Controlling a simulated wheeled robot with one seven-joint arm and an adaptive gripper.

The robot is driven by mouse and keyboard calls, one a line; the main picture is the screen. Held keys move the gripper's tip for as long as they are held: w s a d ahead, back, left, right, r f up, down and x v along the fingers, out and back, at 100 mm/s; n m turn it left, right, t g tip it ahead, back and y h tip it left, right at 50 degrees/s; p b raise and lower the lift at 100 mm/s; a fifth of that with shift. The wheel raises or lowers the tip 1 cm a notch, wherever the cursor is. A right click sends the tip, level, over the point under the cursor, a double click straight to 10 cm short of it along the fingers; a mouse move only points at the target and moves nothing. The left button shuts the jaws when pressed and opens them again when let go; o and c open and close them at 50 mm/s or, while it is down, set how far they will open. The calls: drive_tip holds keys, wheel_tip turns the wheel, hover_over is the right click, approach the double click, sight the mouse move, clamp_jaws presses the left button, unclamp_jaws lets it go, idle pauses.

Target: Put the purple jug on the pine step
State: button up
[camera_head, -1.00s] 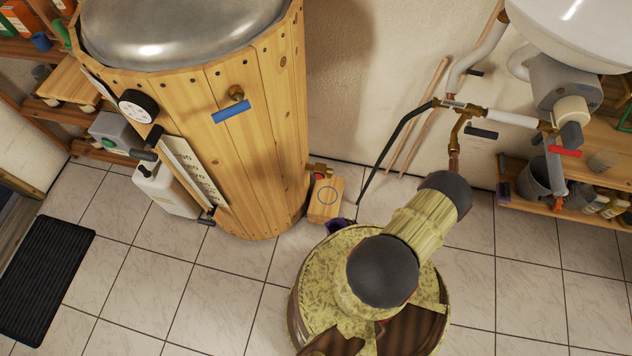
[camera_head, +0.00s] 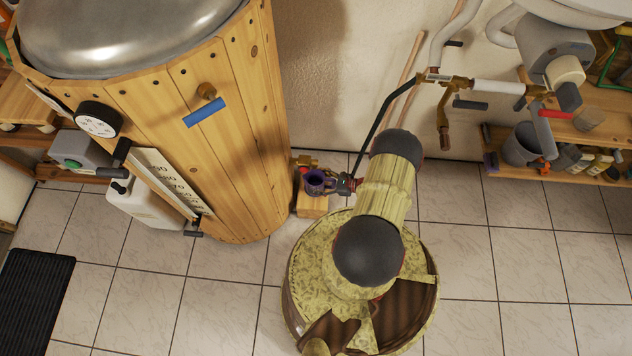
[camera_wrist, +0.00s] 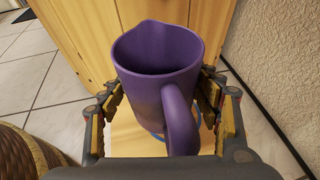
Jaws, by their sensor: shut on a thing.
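The purple jug (camera_head: 316,184) is upright at the step beside the wooden boiler casing. In the wrist view the jug (camera_wrist: 158,75) stands between my two fingers, its handle towards the camera. My gripper (camera_head: 334,184) is shut on the jug from its right side. The pine step (camera_head: 312,207) is a small pale wood block on the floor. It also shows in the wrist view (camera_wrist: 125,138), below the jug, with part of a blue ring mark on it. The jug overlaps the step in both views; I cannot tell whether its base touches.
A black pipe (camera_head: 385,120) comes down at the right. A shelf (camera_head: 590,133) is far right.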

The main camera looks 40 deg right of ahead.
drive_tip(key=shift+w+d, duration=0.3)
drive_tip(key=shift+w, duration=0.15)
drive_tip(key=shift+w+d+f+b, duration=0.2)
drive_tip(key=shift+f+b, duration=0.4)
drive_tip(key=shift+f, duration=0.3)
drive_tip(key=shift+w+d+f+b, duration=0.1)
drive_tip(key=shift+w+f+b, duration=0.1)
drive_tip(key=shift+f+b, duration=0.55)
drive_tip(key=shift+f, duration=0.25)
drive_tip(key=o, duration=1)
drive_tip(key=shift+c, duration=0.2)
drive_tip(key=shift+r, duration=0.1)
drive_tip(key=p+v, duration=0.2)
drive_tip(key=v, duration=0.4)
drive_tip(key=shift+d+r, duration=0.1)
drive_tip(key=shift+r, duration=0.05)
drive_tip(key=shift+s+d+r, duration=0.2)
drive_tip(key=shift+s+d, duration=0.05)
drive_tip(key=shift+s, duration=0.3)
